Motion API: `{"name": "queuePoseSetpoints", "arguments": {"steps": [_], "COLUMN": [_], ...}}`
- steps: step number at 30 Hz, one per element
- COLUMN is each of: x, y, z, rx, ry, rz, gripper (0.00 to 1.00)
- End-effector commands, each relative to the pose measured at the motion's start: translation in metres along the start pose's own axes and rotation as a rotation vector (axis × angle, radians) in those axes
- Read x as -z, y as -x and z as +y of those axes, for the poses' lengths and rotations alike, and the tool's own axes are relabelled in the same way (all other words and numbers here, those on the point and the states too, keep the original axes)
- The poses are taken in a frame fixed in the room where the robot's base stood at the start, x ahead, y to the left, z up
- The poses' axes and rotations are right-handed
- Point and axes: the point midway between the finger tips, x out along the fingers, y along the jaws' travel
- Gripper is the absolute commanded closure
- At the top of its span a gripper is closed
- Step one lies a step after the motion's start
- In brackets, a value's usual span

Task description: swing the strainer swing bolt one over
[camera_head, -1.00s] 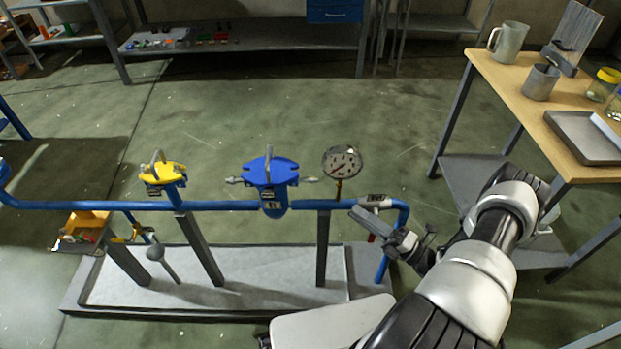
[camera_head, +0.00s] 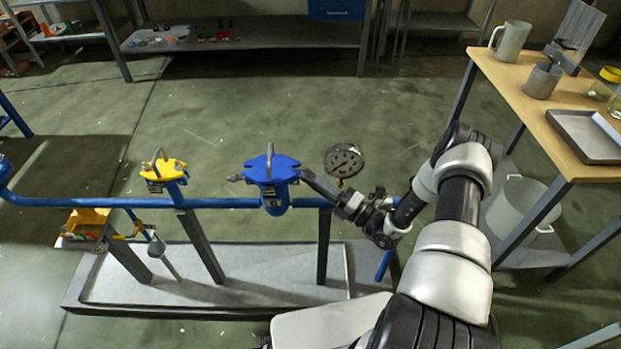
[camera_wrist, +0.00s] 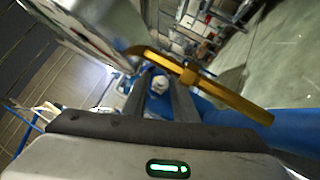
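The blue strainer (camera_head: 272,190) stands in the blue pipe, with a blue lid (camera_head: 272,166) and a handle on top. A grey swing bolt (camera_head: 236,178) sticks out on its left side. The right-hand bolt is hidden by my gripper (camera_head: 308,178), which reaches in from the right at the strainer's right side. In the wrist view my two fingers (camera_wrist: 160,85) stand apart. A pale round end, probably the swing bolt (camera_wrist: 160,84), shows between them with blue behind it. I cannot tell whether the fingers touch it.
The pressure gauge (camera_head: 344,160) stands just behind my gripper; its brass stem (camera_wrist: 228,96) crosses close by in the wrist view. A yellow-topped fitting (camera_head: 163,170) is further left on the pipe. A wooden table (camera_head: 505,80) stands at the right, with a white bucket (camera_head: 520,205) below.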

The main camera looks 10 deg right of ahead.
Motion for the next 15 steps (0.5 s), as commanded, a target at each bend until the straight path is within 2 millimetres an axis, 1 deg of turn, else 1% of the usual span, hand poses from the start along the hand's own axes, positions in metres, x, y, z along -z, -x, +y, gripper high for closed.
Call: {"name": "queuePoseSetpoints", "arguments": {"steps": [3,11,15], "x": [0.0002,0.0001,0.0001], "y": [-0.0055,-0.0062,-0.0060], "z": [0.0000,0.0000,0.0000], "rx": [0.000,0.000,0.000], "ry": [0.000,0.000,0.000], "rz": [0.000,0.000,0.000], "gripper": [0.74,0.74,0.98]}}
